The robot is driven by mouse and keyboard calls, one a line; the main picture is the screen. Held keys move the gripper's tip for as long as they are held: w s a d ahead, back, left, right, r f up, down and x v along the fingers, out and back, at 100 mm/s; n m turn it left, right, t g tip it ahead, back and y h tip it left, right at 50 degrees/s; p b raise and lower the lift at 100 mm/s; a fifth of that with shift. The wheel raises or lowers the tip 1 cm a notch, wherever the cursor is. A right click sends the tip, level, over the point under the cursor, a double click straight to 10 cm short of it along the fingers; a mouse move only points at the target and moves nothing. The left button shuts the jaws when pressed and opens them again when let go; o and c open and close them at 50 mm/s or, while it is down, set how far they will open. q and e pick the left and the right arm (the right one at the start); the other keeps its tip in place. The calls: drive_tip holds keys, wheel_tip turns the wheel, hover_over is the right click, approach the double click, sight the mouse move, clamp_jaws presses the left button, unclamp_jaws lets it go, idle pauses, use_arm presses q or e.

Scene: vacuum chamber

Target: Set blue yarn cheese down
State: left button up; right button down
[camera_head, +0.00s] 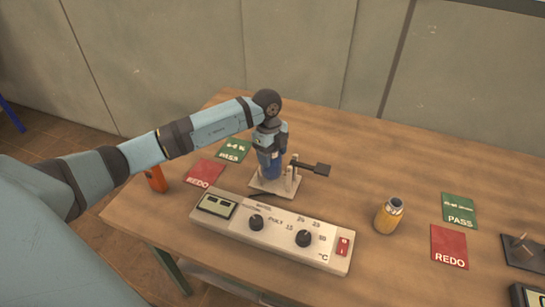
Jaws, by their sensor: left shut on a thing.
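My left arm reaches in from the left, and my left gripper (269,152) points down over a pale stand (262,184) on the wooden table. It is shut on the blue yarn cheese (268,167), a small blue body low between the fingers and just above or on the stand's plate. Whether it touches the plate cannot be told. The wrist and fingers hide much of its upper part. The stand has a short upright post and a dark lever (314,168) jutting right. My right gripper is out of view.
A white control box (275,236) with two black knobs lies in front of the stand. Left are red (205,173) and green (234,150) cards and an orange object (156,180). Right are a yellow bottle (389,216), REDO (449,246) and PASS (459,210) cards. The table's back right is clear.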

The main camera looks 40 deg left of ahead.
use_arm(q)
drive_tip(key=shift+f, duration=0.8)
drive_tip(key=shift+f, duration=0.1)
drive_tip(key=o, duration=1)
drive_tip(key=shift+c, duration=0.2)
wheel_tip(320, 180, up, 12)
drive_tip(key=a, duration=0.1)
drive_tip(key=shift+a+b, duration=0.2)
drive_tip(key=shift+b, duration=0.15)
drive_tip(key=shift+w, duration=0.1)
